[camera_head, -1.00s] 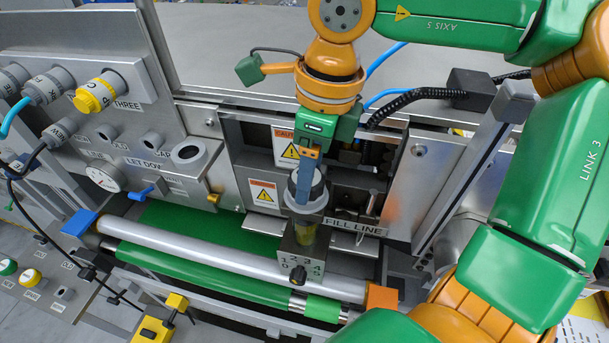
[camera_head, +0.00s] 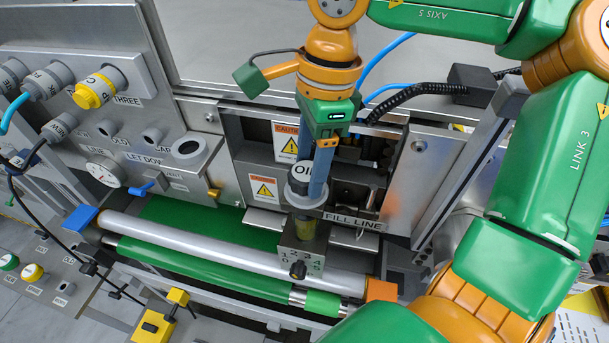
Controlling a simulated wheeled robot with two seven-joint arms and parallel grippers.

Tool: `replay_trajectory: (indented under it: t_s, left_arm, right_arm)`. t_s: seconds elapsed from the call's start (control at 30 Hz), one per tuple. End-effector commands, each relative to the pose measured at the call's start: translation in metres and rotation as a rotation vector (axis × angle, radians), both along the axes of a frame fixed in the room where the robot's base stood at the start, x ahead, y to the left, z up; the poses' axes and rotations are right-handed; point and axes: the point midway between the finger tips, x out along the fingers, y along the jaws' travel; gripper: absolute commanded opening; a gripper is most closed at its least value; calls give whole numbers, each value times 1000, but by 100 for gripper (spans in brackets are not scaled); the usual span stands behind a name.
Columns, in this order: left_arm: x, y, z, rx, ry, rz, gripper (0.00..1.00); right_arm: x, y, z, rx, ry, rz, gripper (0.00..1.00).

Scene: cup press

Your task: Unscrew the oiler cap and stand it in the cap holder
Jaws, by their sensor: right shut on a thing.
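The oiler cap (camera_head: 303,173) is a grey round cap with a white top marked "OIL". It sits on the oiler (camera_head: 304,230), which has a yellowish sight section above a numbered block. My right gripper (camera_head: 312,182) points down with its blue fingers on either side of the cap and is shut on it. The cap looks upright, and the fingers hide part of it. The cap holder (camera_head: 190,148) is a grey ring on a steel ledge by the "CAP" label, to the left, with a dark, empty opening. My left gripper is not in view.
A dial gauge (camera_head: 104,170) and blue valve handle (camera_head: 142,188) are left of the holder. A yellow knob (camera_head: 92,94) sticks out of the upper panel. The silver roller (camera_head: 230,257) runs below the oiler. Caution plates (camera_head: 265,190) stand behind.

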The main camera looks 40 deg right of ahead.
Motion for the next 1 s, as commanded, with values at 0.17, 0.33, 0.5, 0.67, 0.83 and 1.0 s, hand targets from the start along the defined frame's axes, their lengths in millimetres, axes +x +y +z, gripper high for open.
replay_trajectory:
  t_s: [0.17, 0.33, 0.5, 0.67, 0.83, 1.0]
  left_arm:
    - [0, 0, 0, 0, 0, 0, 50]
    - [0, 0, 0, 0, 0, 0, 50]
    - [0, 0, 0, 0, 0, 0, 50]
    - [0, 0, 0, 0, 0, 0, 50]
    - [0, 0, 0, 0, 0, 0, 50]
    - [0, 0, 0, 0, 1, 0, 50]
  right_arm:
    - [0, 0, 3, -1, 0, -2, 0]
    - [0, 0, 7, 0, -1, -3, 0]
    - [0, 0, 10, 0, -1, -3, 0]
    - [0, 0, 12, 0, -1, -3, 0]
    - [0, 0, 20, -1, -2, -3, 0]
    - [0, 0, 32, 0, -1, -4, 0]
